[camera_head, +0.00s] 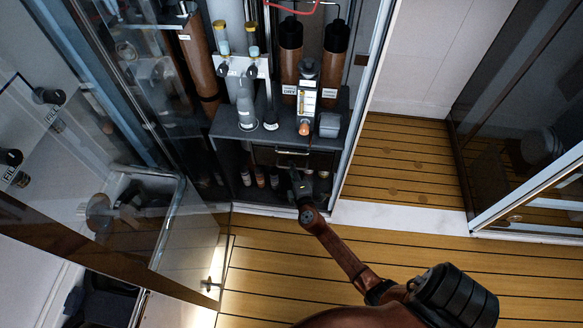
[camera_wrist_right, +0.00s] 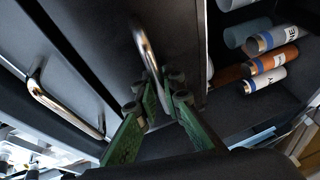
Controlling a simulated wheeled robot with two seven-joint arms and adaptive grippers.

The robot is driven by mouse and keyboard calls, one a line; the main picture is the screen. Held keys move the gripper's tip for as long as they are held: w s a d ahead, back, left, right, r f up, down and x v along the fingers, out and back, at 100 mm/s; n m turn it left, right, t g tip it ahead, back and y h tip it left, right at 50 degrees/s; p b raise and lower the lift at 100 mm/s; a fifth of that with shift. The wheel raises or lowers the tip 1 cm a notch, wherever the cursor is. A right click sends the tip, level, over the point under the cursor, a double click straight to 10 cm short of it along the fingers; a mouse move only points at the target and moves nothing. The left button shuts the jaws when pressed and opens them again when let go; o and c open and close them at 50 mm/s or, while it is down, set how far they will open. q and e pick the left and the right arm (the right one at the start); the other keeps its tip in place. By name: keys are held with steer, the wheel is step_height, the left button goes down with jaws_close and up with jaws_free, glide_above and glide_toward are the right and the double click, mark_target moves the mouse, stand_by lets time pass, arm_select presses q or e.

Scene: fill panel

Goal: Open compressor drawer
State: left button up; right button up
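A dark drawer front (camera_head: 270,157) with a metal bar handle (camera_head: 290,152) sits under the shelf of the open panel cabinet. In the right wrist view, one curved metal handle (camera_wrist_right: 145,38) is on the dark front just ahead of my gripper, and a second handle (camera_wrist_right: 60,107) is farther left. My right gripper (camera_wrist_right: 158,92) has its green fingers apart, with the lower end of the nearer handle between the fingertips. I cannot tell whether they touch it. In the head view my right gripper (camera_head: 296,178) is small and dark in front of the drawer. My left gripper is not in view.
Several small labelled cylinders (camera_wrist_right: 270,62) lie beside the drawer; they also stand low in the cabinet (camera_head: 260,177). A glass door (camera_head: 150,215) stands open on the left. Tall brown cylinders (camera_head: 290,60) stand above. The wooden floor (camera_head: 270,270) in front is clear.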

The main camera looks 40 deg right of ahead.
jaws_close()
steer(key=shift+s, duration=0.1)
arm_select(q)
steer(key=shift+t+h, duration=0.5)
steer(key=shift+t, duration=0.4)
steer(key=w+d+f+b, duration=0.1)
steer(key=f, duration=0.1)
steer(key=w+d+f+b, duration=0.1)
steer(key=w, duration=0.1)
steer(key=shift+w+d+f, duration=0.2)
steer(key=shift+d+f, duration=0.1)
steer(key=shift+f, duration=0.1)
arm_select(e)
steer(key=s+a, duration=1.2)
steer(key=a, duration=0.2)
steer(key=shift+o, duration=1.5)
jaws_free()
